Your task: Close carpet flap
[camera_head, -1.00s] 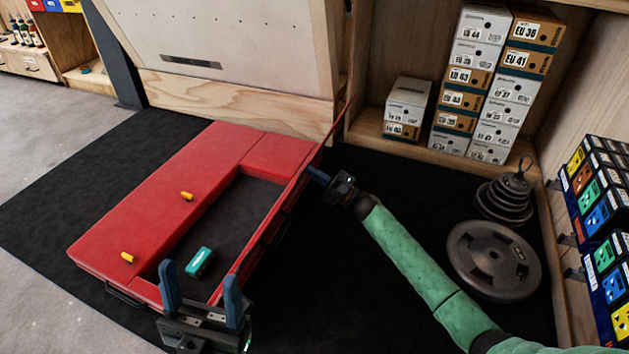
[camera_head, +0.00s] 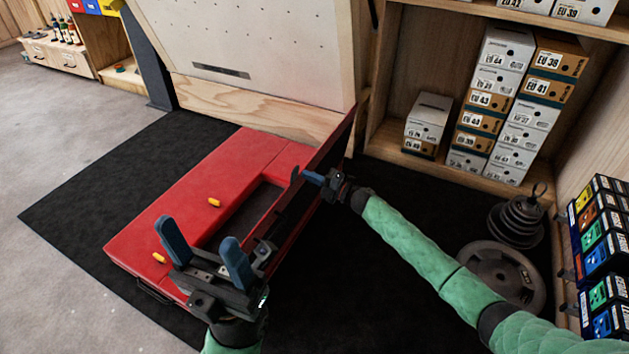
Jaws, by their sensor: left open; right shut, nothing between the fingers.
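A red pad (camera_head: 180,214) lies on the black mat, with a dark recess in its top. Its long flap (camera_head: 331,140) stands raised and steeply tilted along the right side, dark face showing and red along its edge. My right gripper (camera_head: 305,177) is shut and empty. It is at the flap's middle, apparently touching it; exact contact is unclear. My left gripper (camera_head: 204,243) is open and empty above the pad's near end, and hides part of the recess and the flap's near end.
Two small yellow pieces (camera_head: 214,202) (camera_head: 159,258) lie on the pad's red top. A wooden climbing board (camera_head: 260,110) stands close behind the pad. Shoe boxes (camera_head: 483,100) and weight plates (camera_head: 500,275) are at the right.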

